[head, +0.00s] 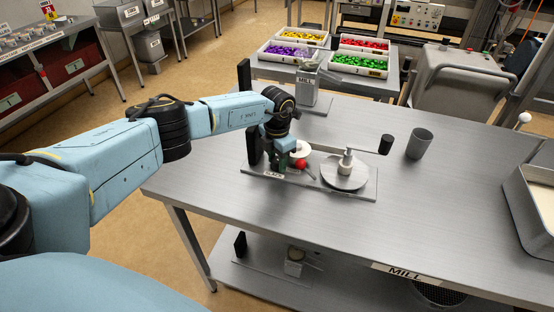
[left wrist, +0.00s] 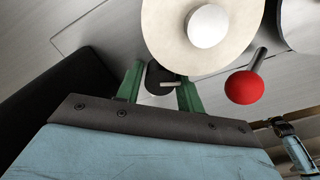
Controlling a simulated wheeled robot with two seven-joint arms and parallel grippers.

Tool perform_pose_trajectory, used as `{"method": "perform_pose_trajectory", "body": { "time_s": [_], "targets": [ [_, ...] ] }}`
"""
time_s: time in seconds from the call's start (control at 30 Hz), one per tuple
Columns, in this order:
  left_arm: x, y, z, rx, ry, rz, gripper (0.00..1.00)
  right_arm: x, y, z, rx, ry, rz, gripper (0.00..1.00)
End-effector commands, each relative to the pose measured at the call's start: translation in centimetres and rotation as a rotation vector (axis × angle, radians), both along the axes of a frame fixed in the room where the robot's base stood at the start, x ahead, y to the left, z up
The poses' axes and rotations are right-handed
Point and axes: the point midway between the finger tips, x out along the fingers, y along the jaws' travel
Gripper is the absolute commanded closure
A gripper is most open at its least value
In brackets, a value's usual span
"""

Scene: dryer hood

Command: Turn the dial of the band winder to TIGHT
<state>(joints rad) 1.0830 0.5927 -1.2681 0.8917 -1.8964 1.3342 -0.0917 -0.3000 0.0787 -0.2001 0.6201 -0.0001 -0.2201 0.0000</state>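The band winder stands on the metal table, on a flat base plate (head: 312,181). It carries a pale round disc (head: 300,149), a lever with a red ball (head: 301,164), and a grey turntable (head: 345,172) with a black-handled crank. My left gripper (head: 284,164) points down at the plate's left end. In the left wrist view its green fingers (left wrist: 160,90) are apart, on either side of a small dark part (left wrist: 156,76) with a light pin, perhaps the dial. Contact is unclear. Dial markings cannot be read. My right gripper is out of view.
A grey cup (head: 419,144) stands right of the winder. A dark upright post (head: 244,76) stands at the table's left edge. A tray (head: 516,190) sits at the far right. The front middle tabletop is clear.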

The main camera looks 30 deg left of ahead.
Motion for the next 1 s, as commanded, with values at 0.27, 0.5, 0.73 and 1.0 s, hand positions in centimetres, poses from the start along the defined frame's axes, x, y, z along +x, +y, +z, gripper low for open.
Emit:
{"method": "perform_pose_trajectory", "body": {
  "time_s": [0.27,0.5,0.73,1.0],
  "targets": [
    [0.0,0.0,0.0,0.0,0.0,-0.001,0.48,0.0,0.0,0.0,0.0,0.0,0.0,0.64],
    [0.0,0.0,1.0,-0.001,-0.002,-0.001,0.48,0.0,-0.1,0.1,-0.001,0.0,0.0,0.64],
    [0.1,0.1,5.7,0.0,-0.004,-0.002,0.48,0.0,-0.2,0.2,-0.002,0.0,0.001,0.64],
    [0.0,0.0,11.1,0.001,-0.004,-0.002,0.48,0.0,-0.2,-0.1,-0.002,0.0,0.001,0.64]
  ]
}}
